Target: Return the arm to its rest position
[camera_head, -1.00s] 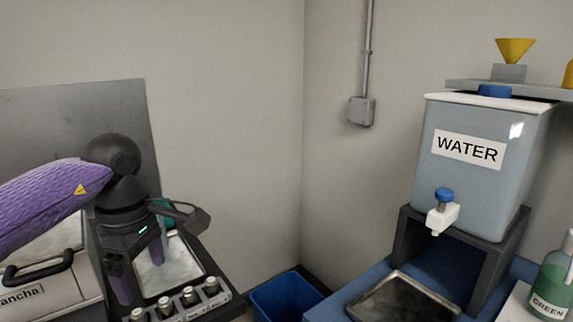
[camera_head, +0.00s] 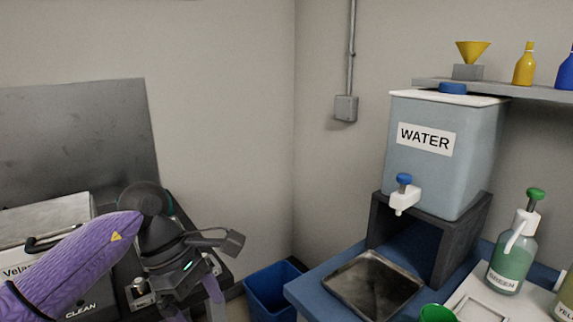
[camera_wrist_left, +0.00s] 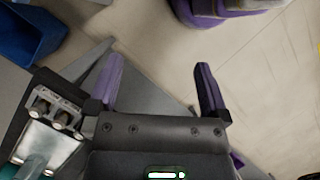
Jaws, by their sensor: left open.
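My left arm comes in from the left in the head view, with a purple sleeve (camera_head: 85,255) and a dark wrist. My left gripper (camera_head: 193,307) points down in front of the machine with vials, beside the blue bin. In the left wrist view the two purple fingers of the left gripper (camera_wrist_left: 157,88) stand wide apart with nothing between them. Floor shows beyond the fingertips. My right gripper is not in view.
A blue bin (camera_head: 270,288) stands on the floor right of the gripper. The machine labelled CLEAN (camera_head: 45,225) is behind my arm. At right are a water tank (camera_head: 440,165), a metal tray (camera_head: 372,285), a green bottle (camera_head: 512,262) and a green cup (camera_head: 437,313).

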